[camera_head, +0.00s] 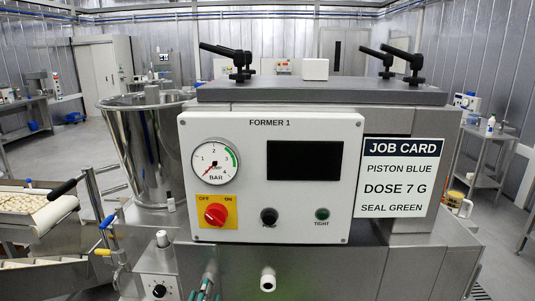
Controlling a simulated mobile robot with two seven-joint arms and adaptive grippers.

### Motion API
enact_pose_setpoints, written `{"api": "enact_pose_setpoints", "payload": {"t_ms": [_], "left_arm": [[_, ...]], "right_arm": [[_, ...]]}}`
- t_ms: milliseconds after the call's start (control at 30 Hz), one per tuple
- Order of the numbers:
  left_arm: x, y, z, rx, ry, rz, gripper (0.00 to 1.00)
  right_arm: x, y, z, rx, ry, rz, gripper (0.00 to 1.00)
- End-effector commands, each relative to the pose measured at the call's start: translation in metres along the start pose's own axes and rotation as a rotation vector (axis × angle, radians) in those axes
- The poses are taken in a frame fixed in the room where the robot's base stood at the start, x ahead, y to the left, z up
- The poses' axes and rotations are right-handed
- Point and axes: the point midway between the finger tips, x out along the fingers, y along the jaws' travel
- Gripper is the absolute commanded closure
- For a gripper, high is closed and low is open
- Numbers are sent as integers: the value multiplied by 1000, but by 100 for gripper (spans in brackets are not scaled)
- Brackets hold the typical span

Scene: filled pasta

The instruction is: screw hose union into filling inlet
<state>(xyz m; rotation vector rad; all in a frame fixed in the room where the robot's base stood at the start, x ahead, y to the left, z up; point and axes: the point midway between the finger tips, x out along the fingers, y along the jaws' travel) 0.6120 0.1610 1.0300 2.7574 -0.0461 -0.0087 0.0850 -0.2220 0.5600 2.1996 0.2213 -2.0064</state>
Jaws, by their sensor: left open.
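A white round fitting (268,280) sticks out of the steel front of the machine, low under the control panel. It looks like the filling inlet, with its dark bore facing me. Green light shows on the steel around it. I cannot make out a hose union. My left gripper (206,287) shows only in small part at the bottom edge, as slim grey and teal tips left of the fitting and apart from it. It is open, and I see nothing between the tips. My right gripper is not in view.
The control panel (330,220) has a gauge (212,163), a red switch (215,214) and a black knob (269,216). A job card (400,178) is at its right. A steel hopper (150,150) and a small knob box (157,283) stand left. Pasta trays (30,222) lie further left.

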Motion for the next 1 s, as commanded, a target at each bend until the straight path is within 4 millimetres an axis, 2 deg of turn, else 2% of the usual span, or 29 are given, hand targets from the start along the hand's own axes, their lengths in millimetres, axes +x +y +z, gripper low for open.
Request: {"api": "enact_pose_setpoints", "payload": {"t_ms": [100, 200, 333, 533, 800, 1000], "left_arm": [[0, 0, -1, -263, 0, 0, 42], [0, 0, 0, -402, 0, 0, 42], [0, 0, 0, -505, 0, 0, 42], [0, 0, 0, -859, 0, 0, 42], [0, 0, 0, -1171, 1, 0, 42], [0, 0, 0, -1196, 0, 0, 42]], "right_arm": [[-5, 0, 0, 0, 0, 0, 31], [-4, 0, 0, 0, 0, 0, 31], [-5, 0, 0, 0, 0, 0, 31], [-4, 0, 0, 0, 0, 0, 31], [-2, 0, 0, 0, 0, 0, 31], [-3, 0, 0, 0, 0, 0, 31]]}}
